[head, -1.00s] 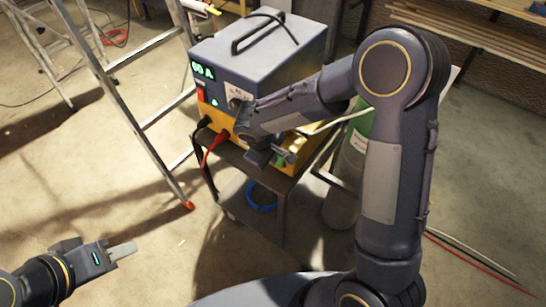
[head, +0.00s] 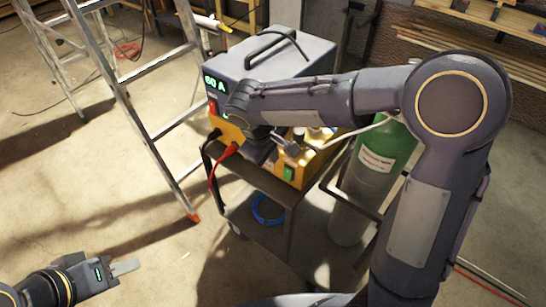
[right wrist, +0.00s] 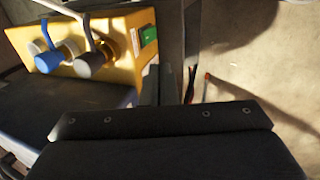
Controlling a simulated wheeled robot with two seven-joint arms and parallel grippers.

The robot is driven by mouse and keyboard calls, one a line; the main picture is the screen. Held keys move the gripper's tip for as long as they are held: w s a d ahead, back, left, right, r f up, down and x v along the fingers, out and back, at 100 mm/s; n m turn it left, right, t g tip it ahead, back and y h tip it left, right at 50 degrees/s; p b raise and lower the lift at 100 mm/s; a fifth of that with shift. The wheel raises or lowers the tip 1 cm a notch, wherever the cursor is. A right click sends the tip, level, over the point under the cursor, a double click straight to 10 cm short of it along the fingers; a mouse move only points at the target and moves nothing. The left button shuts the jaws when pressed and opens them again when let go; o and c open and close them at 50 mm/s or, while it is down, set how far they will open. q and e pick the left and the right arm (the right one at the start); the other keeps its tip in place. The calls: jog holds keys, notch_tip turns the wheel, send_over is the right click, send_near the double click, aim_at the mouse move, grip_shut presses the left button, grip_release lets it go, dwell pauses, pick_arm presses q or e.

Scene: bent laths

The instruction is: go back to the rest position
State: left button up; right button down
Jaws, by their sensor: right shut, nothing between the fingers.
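My right gripper (head: 290,143) is partly hidden by my forearm in the head view. The machine's display reads 60 A. My right forearm passes in front of its face. In the right wrist view, the dark gripper body fills the bottom, and the yellow panel (right wrist: 118,42) with blue and grey hose connectors is at upper left. My left gripper (head: 124,267) is low at the left, over bare floor. Its fingers show edge-on, and nothing visible is held.
The machine stands on a dark cart (head: 262,183) with a blue coiled hose below. A green-topped gas cylinder (head: 365,183) is close to my right upper arm. A ladder (head: 150,125) stands to the left. Red and black cables hang at the cart's front. Floor at lower left is clear.

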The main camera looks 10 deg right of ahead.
dwell(0.4)
jog(key=s+d+r+m+y, duration=0.35)
jog(key=s+d, duration=0.45)
jog(key=s, duration=0.3)
jog(key=s+m+t+y, duration=0.3)
jog(key=s+m, duration=0.3)
jog(key=s, duration=0.5)
jog(key=shift+d+r, duration=0.15)
jog(key=shift+r, duration=0.05)
